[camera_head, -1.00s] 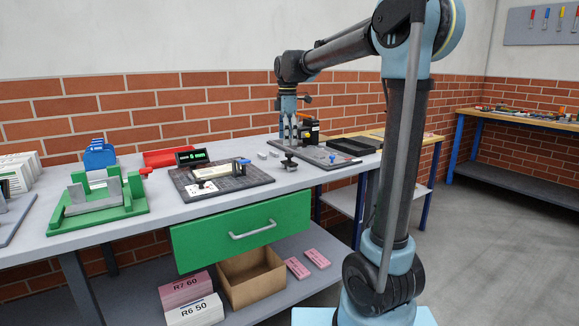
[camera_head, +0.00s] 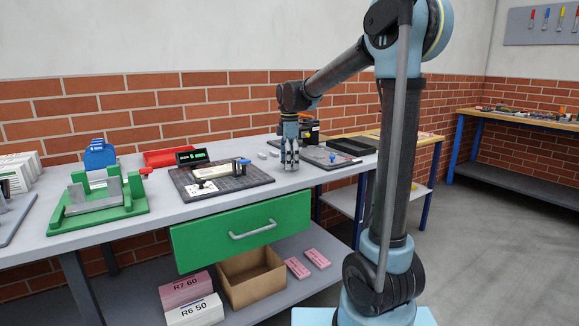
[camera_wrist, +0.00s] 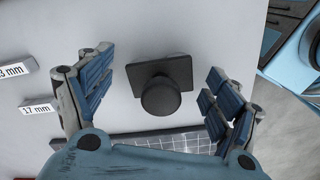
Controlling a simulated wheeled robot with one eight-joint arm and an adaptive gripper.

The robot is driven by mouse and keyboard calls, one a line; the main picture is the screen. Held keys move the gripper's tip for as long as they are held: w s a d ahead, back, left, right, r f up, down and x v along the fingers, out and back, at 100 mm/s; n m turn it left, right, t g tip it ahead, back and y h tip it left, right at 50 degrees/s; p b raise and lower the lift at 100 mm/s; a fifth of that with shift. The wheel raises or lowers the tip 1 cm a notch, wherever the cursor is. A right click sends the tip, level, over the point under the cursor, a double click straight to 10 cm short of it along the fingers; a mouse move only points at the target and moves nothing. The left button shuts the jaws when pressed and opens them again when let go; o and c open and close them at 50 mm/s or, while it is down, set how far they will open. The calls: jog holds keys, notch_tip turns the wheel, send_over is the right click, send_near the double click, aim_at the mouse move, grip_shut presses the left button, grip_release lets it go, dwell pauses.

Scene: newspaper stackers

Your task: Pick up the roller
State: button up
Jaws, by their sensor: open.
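In the wrist view a dark round knob on a square dark plate (camera_wrist: 160,72) stands on the light grey bench top. It seems to be the roller, though no roller shape shows from above. My gripper (camera_head: 290,165) is over the bench, pointing down. In the wrist view its blue-padded fingers (camera_wrist: 155,98) are spread wide, one on each side of the knobbed piece, with clear gaps and no contact visible. The height of my fingertips above the bench is hard to tell.
A dark gridded mat (camera_head: 248,181) with parts on it lies left of my gripper. A grey plate with a blue knob (camera_head: 333,158) lies close on the right. Small thickness-labelled blocks (camera_wrist: 38,107) are nearby. A green fixture (camera_head: 105,200) stands farther left.

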jog(key=c, duration=1.3)
jog(key=shift+o, duration=0.2)
jog(key=shift+r, duration=0.15)
